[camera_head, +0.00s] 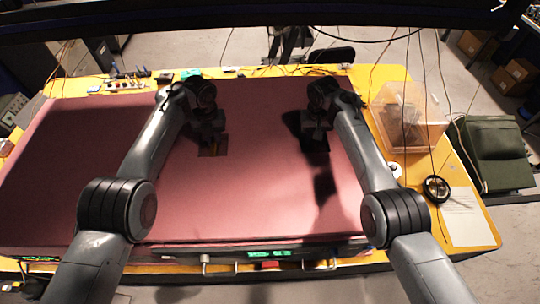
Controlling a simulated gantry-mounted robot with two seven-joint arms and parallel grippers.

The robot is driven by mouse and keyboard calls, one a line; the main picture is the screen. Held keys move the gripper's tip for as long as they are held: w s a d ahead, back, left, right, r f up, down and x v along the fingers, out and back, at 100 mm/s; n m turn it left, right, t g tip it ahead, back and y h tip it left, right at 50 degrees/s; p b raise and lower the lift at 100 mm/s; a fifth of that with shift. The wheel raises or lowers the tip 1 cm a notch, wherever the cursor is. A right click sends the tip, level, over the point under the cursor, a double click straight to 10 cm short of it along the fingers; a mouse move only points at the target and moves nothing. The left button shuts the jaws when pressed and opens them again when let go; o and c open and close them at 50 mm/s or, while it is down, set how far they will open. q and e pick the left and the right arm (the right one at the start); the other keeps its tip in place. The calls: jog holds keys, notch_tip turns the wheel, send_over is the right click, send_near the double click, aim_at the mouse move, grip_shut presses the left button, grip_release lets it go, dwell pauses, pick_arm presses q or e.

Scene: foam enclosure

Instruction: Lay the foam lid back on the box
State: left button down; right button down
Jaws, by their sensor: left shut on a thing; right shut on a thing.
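The foam lid (262,190) is a broad pink-red slab lying flat in the middle of the workspace. More pink foam (75,150) extends to the left; I cannot tell exactly where lid and box part. The box's dark front side (225,256) shows under the front edge. My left gripper (213,148) points down at the upper middle of the foam and is shut on a small part of the lid. My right gripper (315,145) is likewise shut on the lid, farther right. The gripped parts are mostly hidden by the fingers. I cannot tell whether the lid is fully seated.
A yellow table (480,222) surrounds the foam. A clear plastic bin (408,115) stands at the right, with a black round object (436,188) and white paper (462,215) nearby. Small tools (122,83) line the back edge. Thin cables hang at the right.

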pick_arm(q)
jog(key=shift+d+f, duration=0.1)
jog(key=shift+f, duration=0.05)
pick_arm(e)
jog(key=shift+d+f, duration=0.1)
jog(key=shift+f, duration=0.05)
